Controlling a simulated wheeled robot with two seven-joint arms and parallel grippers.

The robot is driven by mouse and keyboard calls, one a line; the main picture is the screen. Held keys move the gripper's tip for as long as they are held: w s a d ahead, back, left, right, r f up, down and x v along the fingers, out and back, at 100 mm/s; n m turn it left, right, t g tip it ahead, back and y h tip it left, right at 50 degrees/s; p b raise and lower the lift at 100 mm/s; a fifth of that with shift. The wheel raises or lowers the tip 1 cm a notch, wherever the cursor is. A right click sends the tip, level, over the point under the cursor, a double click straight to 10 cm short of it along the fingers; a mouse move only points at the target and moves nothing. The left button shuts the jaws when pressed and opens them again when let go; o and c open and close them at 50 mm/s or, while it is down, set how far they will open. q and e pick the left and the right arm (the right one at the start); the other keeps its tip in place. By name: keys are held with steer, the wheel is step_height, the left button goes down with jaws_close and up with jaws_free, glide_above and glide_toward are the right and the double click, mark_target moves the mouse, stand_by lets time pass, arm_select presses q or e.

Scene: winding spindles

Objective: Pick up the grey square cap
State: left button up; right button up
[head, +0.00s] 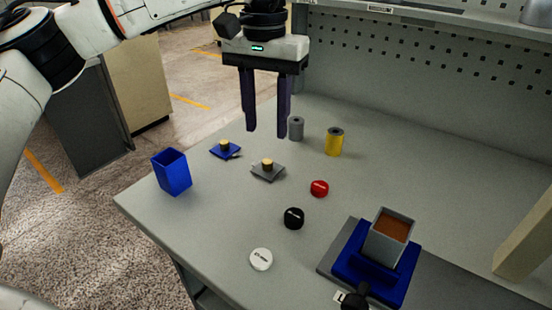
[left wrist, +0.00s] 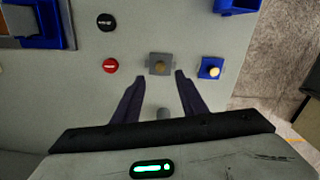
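The grey square cap (head: 262,175) is a flat grey plate with a round tan knob on top, lying on the table left of the middle. It also shows in the left wrist view (left wrist: 152,70), just beyond the fingertips. My left gripper (head: 266,133) points down with its two dark fingers apart and nothing between them. It hangs above the table, and the cap lies below it. In the left wrist view the open fingers (left wrist: 159,77) stand either side of the line to the cap. My right gripper is not seen.
A blue square cap (head: 232,154) lies left of the grey one, near a blue open box (head: 174,178). Grey (head: 296,129) and yellow (head: 334,143) cylinders stand behind. Red (head: 319,188), black (head: 293,218) and white (head: 261,260) round caps lie in front. A blue fixture (head: 346,268) holds a grey box (head: 384,246).

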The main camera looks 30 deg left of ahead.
mark_target(267, 161)
arm_select(q)
steer(key=f, duration=0.3)
steer(key=shift+s, duration=0.2)
steer(key=f, duration=0.5)
steer(key=shift+w+f+b, duration=0.1)
steer(key=shift+w+b, duration=0.15)
steer(key=shift+b, duration=0.1)
jaws_close()
